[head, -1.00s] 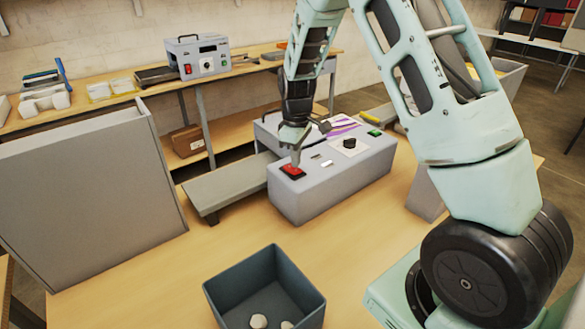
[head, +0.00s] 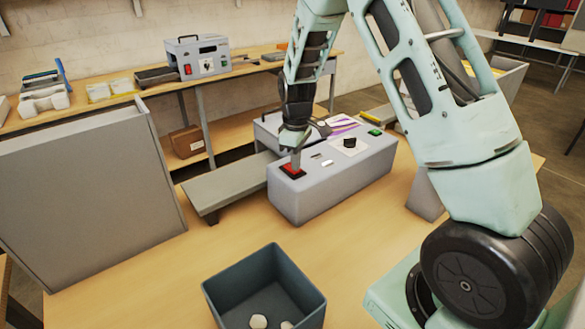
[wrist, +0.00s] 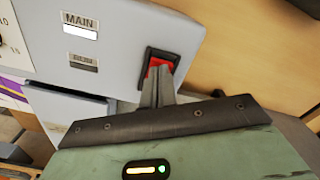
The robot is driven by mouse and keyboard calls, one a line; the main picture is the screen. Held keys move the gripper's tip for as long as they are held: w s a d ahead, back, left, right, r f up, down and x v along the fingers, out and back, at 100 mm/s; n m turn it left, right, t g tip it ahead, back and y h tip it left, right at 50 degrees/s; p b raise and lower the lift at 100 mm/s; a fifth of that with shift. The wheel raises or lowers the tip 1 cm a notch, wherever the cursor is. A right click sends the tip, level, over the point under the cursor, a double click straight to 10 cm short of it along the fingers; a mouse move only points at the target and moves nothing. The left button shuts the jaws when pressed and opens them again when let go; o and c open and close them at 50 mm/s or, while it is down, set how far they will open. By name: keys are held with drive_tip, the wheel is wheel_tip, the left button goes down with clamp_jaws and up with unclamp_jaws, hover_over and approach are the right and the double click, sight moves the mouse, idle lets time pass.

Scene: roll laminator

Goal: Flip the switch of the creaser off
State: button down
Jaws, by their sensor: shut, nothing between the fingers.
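A grey box-shaped machine (head: 325,193) stands on the near table, with a red rocker switch (head: 289,171) in a black frame at its left end. No readable name marks it as the creaser. In the wrist view, the red switch (wrist: 160,62) is partly hidden behind the fingers. My gripper (head: 296,165) points down over the switch, its fingers shut and empty. In the wrist view, the fingertips (wrist: 158,72) overlap the rocker and appear to touch it. The MAIN window (wrist: 80,33) is bright white; the lower window (wrist: 83,63) is dim.
The machine top also carries a black knob (head: 349,143) and a green button (head: 375,133). An open dark bin (head: 228,303) with pale pieces stands in front. A grey panel (head: 90,200) stands at left. Another machine (head: 199,58) with a red switch sits on the back bench.

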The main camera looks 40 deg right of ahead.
drive_tip(key=shift+f, duration=0.3)
drive_tip(key=shift+r, duration=0.15)
drive_tip(key=shift+r+p, duration=2.4)
drive_tip(key=shift+r, duration=1.05)
drive_tip(key=s+a+y+b, duration=0.1)
drive_tip(key=s+a+b, duration=0.3)
drive_tip(key=a, duration=0.5)
drive_tip(key=s+a+b, duration=0.2)
drive_tip(key=s+a, duration=0.4)
drive_tip(key=a, duration=0.3)
drive_tip(key=s+a+f+b, duration=0.1)
drive_tip(key=s+a, duration=0.3)
drive_tip(key=s, duration=0.6)
drive_tip(key=s+a+f+n+b, duration=0.1)
drive_tip(key=s+a+b, duration=0.3)
drive_tip(key=s, duration=0.6)
drive_tip(key=shift+s+a, duration=0.15)
drive_tip(key=shift+s, duration=0.2)
